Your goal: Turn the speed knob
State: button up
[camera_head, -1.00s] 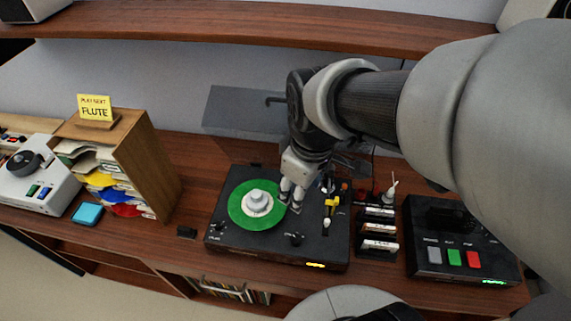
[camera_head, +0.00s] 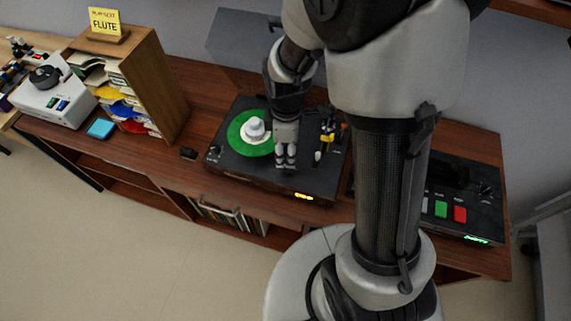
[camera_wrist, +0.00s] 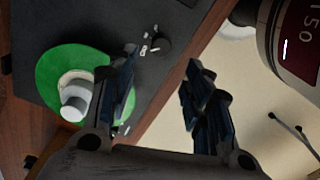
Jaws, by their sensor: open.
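The black turntable (camera_head: 235,162) stands on the wooden cabinet, with a green record (camera_head: 240,140) and a white centre piece on it. In the wrist view a small black knob (camera_wrist: 160,40) with white marks beside it sits on the deck near its edge. I cannot read its label. It lies beyond my fingertips, and I see no contact. Another knob (camera_head: 213,150) is at the deck's left front corner. My gripper (camera_head: 285,165) is over the deck's front right part, fingers pointing down, open and empty in the wrist view (camera_wrist: 161,57). In the head view it hides the near knob.
The tonearm (camera_head: 322,145) with yellow parts is close to the right of my gripper. A device with green and red buttons (camera_head: 459,214) stands farther right, partly behind my arm. A wooden record rack (camera_head: 160,85) and a white device (camera_head: 45,95) are at left.

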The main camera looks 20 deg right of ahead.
aim_at(286, 168)
notch_tip(286, 168, down, 9)
jog(key=shift+r+b, duration=0.1)
jog(key=shift+b, duration=1.1)
jog(key=shift+c, duration=0.5)
jog(key=c, duration=1)
